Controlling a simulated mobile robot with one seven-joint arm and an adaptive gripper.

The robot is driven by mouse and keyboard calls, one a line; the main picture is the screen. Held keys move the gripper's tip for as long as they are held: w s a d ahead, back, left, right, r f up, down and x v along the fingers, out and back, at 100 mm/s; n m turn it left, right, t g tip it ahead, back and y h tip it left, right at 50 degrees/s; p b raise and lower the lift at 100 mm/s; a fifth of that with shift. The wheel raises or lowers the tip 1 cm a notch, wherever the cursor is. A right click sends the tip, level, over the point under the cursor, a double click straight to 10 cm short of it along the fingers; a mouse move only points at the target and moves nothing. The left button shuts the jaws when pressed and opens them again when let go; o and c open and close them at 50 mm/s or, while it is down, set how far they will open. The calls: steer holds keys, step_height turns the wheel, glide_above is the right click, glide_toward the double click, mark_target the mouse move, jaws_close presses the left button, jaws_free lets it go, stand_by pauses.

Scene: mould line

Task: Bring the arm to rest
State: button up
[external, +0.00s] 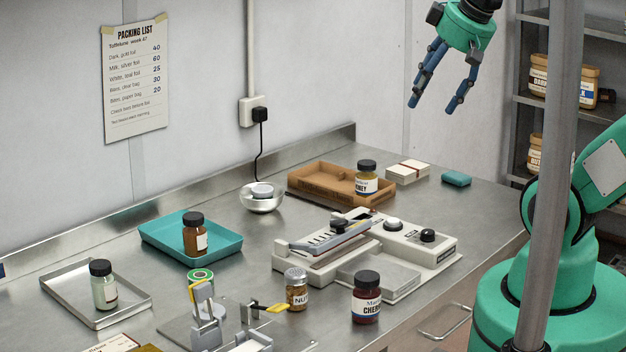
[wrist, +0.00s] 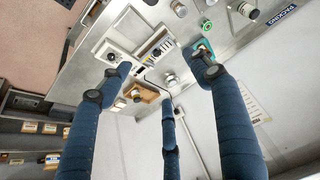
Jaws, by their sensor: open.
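My gripper (external: 443,82) is at the top right of the external view, high above the back right part of the steel table (external: 470,215). Its blue fingers are spread, with nothing between them, and they touch nothing. In the wrist view the fingers (wrist: 160,85) also stand apart, with the table and its objects far beyond them. My teal arm shows at the right edge of the external view, partly behind a grey post.
On the table stand a teal tray (external: 160,250) with a brown jar (external: 195,236), a metal tray (external: 75,305) with a pale jar (external: 102,287), a brown tray (external: 310,190) with a jar (external: 367,180), a sealing machine (external: 330,262) and a cherry jar (external: 366,298). Shelves (external: 530,105) stand right. Air around my gripper is clear.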

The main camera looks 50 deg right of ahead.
step_height(320, 180, down, 9)
steer(key=b, duration=0.7)
steer(key=shift+b, duration=0.35)
stand_by(0.5)
